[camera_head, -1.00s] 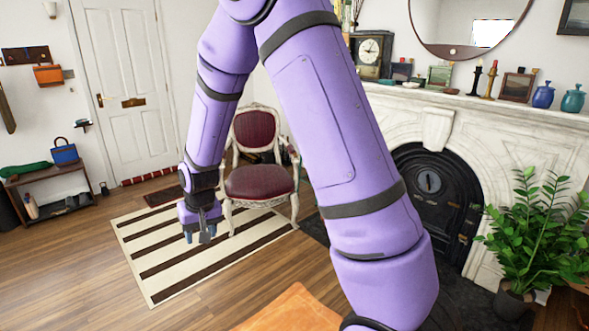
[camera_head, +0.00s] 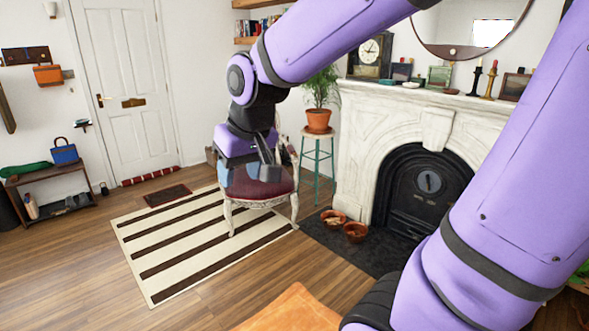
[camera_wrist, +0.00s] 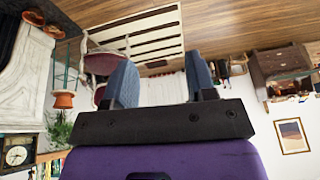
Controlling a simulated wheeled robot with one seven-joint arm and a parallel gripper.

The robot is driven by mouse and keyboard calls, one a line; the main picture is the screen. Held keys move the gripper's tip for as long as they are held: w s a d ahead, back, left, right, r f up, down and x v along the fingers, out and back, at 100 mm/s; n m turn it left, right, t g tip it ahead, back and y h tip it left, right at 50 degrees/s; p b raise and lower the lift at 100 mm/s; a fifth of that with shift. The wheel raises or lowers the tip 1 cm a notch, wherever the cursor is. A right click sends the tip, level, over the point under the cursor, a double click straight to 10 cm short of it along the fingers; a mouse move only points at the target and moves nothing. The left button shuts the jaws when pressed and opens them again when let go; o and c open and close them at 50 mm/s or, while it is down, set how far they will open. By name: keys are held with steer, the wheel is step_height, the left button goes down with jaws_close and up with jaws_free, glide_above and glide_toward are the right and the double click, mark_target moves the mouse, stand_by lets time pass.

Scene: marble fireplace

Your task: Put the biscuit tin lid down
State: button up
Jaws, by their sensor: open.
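I cannot make out a biscuit tin lid for certain in either view. My gripper (camera_head: 266,158) is in front of the red-seated chair (camera_head: 262,190) in the head view, its purple wrist covering most of the backrest. In the wrist view, my gripper (camera_wrist: 160,62) has its two blue-grey fingers spread apart with nothing held between them. The chair (camera_wrist: 101,63) shows beyond the left finger there, partly hidden by it.
A marble mantelpiece (camera_head: 440,98) bears a clock (camera_head: 369,54), candlesticks and small items. A plant (camera_head: 318,119) stands on a teal stool (camera_head: 317,148). Two terracotta bowls (camera_head: 355,231) sit on the hearth. The striped rug (camera_head: 165,245) is clear.

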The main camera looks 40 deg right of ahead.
steer(key=s+d+r+t, duration=0.1)
steer(key=s+r, duration=0.3)
steer(key=s, duration=0.9)
steer(key=shift+d+n, duration=0.25)
steer(key=shift+n, duration=0.05)
